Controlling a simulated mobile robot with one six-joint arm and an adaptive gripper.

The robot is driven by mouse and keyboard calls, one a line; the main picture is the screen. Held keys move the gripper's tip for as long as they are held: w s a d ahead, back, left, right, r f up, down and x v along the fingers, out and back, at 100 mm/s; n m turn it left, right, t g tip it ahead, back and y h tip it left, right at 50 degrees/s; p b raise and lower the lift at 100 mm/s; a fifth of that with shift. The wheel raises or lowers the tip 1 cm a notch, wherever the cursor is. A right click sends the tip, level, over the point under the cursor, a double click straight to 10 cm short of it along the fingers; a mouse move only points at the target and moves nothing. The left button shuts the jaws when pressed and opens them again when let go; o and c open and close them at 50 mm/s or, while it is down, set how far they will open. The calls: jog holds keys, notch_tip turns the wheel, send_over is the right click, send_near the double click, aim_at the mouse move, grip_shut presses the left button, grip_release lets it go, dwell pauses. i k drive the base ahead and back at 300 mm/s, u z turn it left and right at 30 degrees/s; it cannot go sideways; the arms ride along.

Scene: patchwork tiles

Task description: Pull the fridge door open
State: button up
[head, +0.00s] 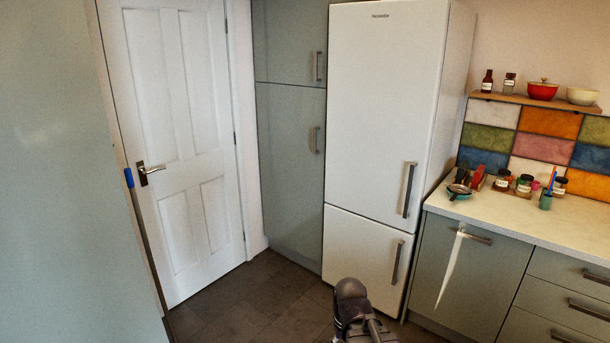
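The white fridge (377,120) stands upright in the middle right of the head view. Its tall upper door is shut and has a vertical grey bar handle (409,190) near its right edge. A shorter lower door (362,250) is also shut, with its own slanted-looking handle (397,263) at the right. Part of my arm shows at the bottom middle, in front of the fridge's base. My gripper cannot be made out in this view, so whether it is open or shut is hidden.
A grey-green tall cupboard (291,150) adjoins the fridge's left side. A counter (530,222) with jars and utensils stands at its right, above drawers. A white room door (180,140) is at the left. Dark floor tiles (245,300) are clear before the cupboard.

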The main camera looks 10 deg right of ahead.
aim_at(385, 57)
jog(key=z, duration=0.2)
jog(key=i, duration=1.45)
jog(key=z, duration=0.2)
